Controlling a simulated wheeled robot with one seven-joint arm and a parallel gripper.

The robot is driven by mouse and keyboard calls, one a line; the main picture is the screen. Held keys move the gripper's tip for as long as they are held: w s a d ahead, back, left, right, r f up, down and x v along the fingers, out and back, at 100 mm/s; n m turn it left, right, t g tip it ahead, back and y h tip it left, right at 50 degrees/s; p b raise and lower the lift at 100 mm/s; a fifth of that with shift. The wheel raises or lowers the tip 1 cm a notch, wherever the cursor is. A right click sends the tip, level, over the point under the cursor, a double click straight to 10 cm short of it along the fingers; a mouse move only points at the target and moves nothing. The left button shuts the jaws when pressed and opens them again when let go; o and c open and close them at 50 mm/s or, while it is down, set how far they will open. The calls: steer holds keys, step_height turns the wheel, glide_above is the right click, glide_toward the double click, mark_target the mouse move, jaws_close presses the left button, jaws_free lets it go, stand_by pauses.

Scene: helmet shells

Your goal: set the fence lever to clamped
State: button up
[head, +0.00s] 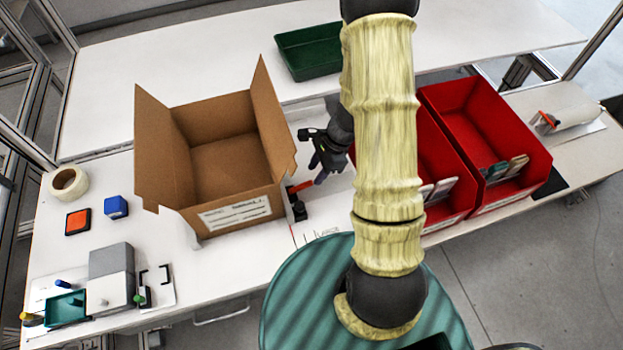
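The fence lever (301,187) appears as a short red-orange bar on a small black mount (298,210). It sits at the right front corner of the open cardboard box and points to the right, roughly level. The finger gap is too small and dark to judge. My yellow-sleeved arm hides the area to the right.
The cardboard box (192,164) stands close on the left, its flaps raised. Red bins (533,160) with flat items stand right of my arm. A green tray (308,66) lies behind. A tape roll (69,184), orange and blue blocks and a small fixture (111,275) are at left.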

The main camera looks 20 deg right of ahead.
mark_target(310, 182)
steer(key=x, duration=0.4)
steer(key=shift+a+f, duration=0.1)
steer(key=shift+f, duration=0.15)
jaws_close()
steer(key=shift+f+y+b, duration=0.55)
steer(key=shift+y+b, duration=0.15)
steer(key=shift+b, duration=0.45)
steer(key=shift+d+f+y+b, duration=0.4)
steer(key=shift+y+b, duration=0.45)
steer(key=shift+y, duration=0.15)
steer(key=shift+a, duration=0.1)
jaws_free()
